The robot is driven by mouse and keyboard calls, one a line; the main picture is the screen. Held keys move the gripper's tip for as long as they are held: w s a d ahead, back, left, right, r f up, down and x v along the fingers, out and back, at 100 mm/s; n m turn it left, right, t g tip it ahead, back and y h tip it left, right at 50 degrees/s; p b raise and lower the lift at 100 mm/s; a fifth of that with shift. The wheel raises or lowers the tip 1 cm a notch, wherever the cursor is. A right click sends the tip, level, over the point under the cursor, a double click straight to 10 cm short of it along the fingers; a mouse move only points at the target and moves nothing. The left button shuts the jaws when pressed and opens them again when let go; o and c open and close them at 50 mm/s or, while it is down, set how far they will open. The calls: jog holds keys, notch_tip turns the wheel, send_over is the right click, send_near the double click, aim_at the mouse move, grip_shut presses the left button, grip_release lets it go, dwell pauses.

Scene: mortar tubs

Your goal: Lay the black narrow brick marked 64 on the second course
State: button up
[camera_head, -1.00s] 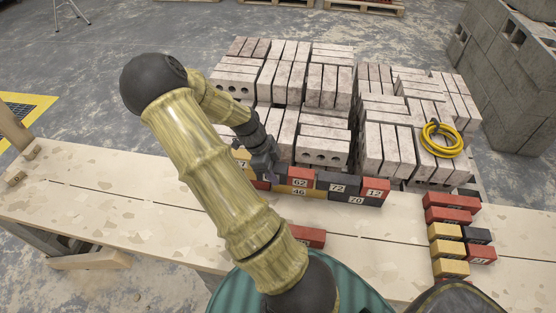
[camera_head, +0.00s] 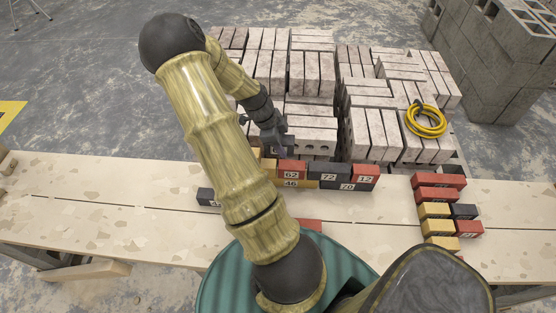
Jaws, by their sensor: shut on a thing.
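My gripper (camera_head: 272,150) is over the left part of the small brick wall at the bench's back edge. It is shut on a small dark brick that is mostly hidden by the fingers; I cannot read its mark. The wall shows the red brick 62 (camera_head: 291,172) and black brick 72 (camera_head: 328,174) on top, with yellow brick 46 (camera_head: 302,184), black brick 70 (camera_head: 347,187) and red brick 12 (camera_head: 366,174) also in it. A yellow brick (camera_head: 268,164) shows just below my gripper. My arm hides the wall's left end.
A dark brick (camera_head: 208,197) lies on the bench (camera_head: 110,205) left of my arm, its mark unclear. A red brick (camera_head: 311,225) is partly behind my arm. Several red, yellow and black bricks (camera_head: 438,195) stand at right. Grey blocks and a yellow hose (camera_head: 426,120) are behind.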

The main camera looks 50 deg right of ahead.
aim_at(283, 164)
notch_tip(283, 164, down, 3)
jog(key=shift+w+a+r, duration=0.1)
jog(key=shift+w+a, duration=0.05)
jog(key=shift+w+a+f, duration=0.1)
jog(key=shift+f, duration=0.2)
jog(key=shift+f, duration=1.85)
jog(key=shift+f, duration=0.1)
jog(key=shift+f, duration=0.1)
jog(key=o, duration=1.3)
